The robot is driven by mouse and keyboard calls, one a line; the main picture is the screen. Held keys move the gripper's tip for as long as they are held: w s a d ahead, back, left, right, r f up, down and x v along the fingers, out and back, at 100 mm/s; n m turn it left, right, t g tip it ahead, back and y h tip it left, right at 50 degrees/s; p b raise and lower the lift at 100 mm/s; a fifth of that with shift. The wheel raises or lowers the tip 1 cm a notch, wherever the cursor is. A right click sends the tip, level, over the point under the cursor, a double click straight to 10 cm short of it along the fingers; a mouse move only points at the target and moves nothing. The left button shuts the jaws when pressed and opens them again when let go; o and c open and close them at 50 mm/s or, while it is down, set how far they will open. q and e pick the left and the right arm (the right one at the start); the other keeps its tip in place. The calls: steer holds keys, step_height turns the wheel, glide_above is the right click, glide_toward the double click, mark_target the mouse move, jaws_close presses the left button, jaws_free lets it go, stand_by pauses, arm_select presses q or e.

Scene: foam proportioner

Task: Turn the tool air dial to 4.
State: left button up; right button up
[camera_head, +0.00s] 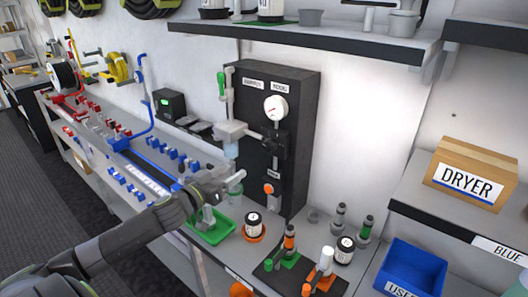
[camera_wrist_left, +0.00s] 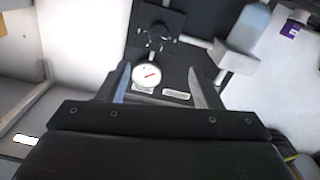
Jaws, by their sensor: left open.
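A black upright panel (camera_head: 301,110) stands against the wall on the bench and carries a white round gauge (camera_head: 275,107) with a red needle, a black knob fitting (camera_head: 276,146) below it and an orange knob (camera_head: 268,188) lower down. The panel labels are too small to read surely, so I cannot tell which part is the tool air dial. My left gripper (camera_head: 224,182) is in front and left of the panel, apart from it. In the left wrist view its open jaws (camera_wrist_left: 159,70) are empty, with the gauge (camera_wrist_left: 147,76) and black knob (camera_wrist_left: 160,25) beyond them. My right gripper is out of view.
A clear cup fitting (camera_head: 231,148) hangs left of the panel. A green tray (camera_head: 212,228), a jar (camera_head: 253,224) and several bottles stand below on the bench. A blue bin (camera_head: 412,268) and a DRYER box (camera_head: 470,173) are at right. A shelf (camera_head: 300,36) overhangs above.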

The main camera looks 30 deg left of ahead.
arm_select(q)
steer(key=w, duration=0.2)
steer(key=b, duration=0.3)
glide_toward(268, 148)
steer(key=w, duration=0.8)
steer(key=shift+w+d, duration=0.15)
steer(key=shift+d, duration=0.05)
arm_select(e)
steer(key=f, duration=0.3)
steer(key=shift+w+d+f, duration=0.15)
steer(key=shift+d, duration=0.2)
